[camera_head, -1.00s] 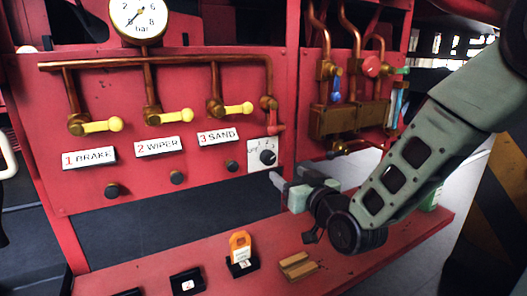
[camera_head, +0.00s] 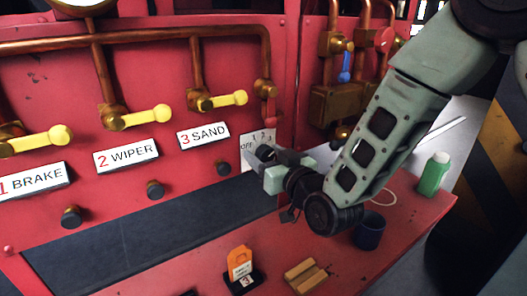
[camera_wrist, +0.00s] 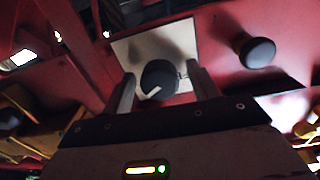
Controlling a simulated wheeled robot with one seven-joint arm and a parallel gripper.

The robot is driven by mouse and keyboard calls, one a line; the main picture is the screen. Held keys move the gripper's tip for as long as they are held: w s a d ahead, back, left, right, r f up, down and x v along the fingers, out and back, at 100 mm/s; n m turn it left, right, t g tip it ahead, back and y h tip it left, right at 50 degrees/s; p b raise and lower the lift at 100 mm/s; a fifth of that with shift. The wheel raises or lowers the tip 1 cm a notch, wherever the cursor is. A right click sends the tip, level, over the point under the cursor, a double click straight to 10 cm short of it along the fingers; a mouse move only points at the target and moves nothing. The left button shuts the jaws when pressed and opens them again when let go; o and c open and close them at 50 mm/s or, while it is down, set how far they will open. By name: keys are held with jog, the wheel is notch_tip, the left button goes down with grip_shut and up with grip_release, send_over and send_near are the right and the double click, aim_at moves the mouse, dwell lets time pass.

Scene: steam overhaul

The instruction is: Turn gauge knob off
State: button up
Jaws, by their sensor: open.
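The gauge knob (camera_head: 265,152) is a round black knob on a white plate (camera_head: 250,139) marked OFF and with numbers, on the red panel. In the wrist view the knob (camera_wrist: 157,77) shows a white pointer mark slanting down-left, and the plate (camera_wrist: 150,45) is partly shaded. My gripper (camera_head: 263,163) is open at the plate. In the wrist view its two fingers (camera_wrist: 163,88) stand on either side of the knob, with a visible gap at each side. Whether either finger touches the knob cannot be told. The lower plate is partly hidden by the gripper.
A black button (camera_head: 223,168) sits left of the knob and shows close by in the wrist view (camera_wrist: 256,49). Below, the red shelf (camera_head: 345,262) holds an orange tag (camera_head: 239,262), wooden block (camera_head: 306,276), dark cup (camera_head: 369,230) and green bottle (camera_head: 433,174).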

jog(key=c, duration=1)
